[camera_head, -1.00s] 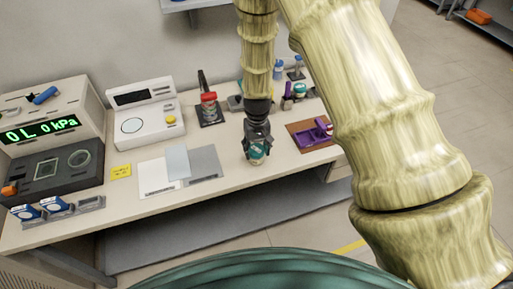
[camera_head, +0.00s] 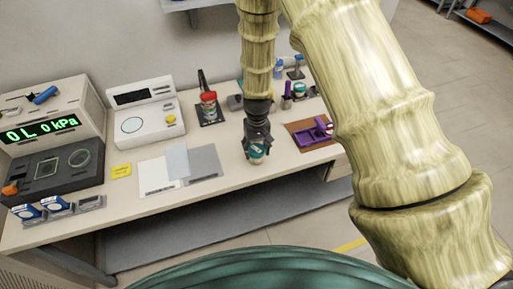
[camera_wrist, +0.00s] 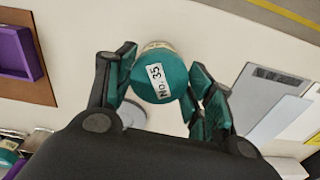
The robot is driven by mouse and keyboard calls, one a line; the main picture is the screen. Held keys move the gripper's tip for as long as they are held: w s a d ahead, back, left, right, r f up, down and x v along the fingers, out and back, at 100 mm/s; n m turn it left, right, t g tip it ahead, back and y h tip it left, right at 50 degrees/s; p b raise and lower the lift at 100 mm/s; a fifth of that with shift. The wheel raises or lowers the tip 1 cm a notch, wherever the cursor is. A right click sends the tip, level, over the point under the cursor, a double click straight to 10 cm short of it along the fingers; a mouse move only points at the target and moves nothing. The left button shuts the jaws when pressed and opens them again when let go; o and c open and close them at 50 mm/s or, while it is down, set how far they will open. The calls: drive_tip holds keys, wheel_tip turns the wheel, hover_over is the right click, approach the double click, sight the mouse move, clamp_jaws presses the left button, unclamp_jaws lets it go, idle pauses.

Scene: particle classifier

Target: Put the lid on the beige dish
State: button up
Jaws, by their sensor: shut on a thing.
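My gripper (camera_wrist: 160,88) points down over the front middle of the bench, and it also shows in the head view (camera_head: 257,152). Its dark fingers are shut on a round teal lid (camera_wrist: 158,86) with a white "No.35" label. A beige band (camera_wrist: 155,46) shows along the far edge of the teal top; I cannot tell whether this is the dish under the lid or part of the same piece. In the head view the held thing is small and partly covered by the fingers. A pale grey disc (camera_wrist: 131,115) lies partly hidden below the left finger.
A purple tray (camera_head: 313,135) on a brown mat is right of my gripper. Flat grey and white plates (camera_head: 204,163) lie to the left. A scale (camera_head: 146,120) and a pressure console (camera_head: 45,125) stand farther left. Jars and a red-topped stand (camera_head: 208,104) are behind.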

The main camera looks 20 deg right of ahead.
drive_tip(key=shift+f, duration=0.45)
idle(0.6)
drive_tip(key=o, duration=1)
wheel_tip(320, 180, up, 12)
drive_tip(key=shift+d+f, duration=0.1)
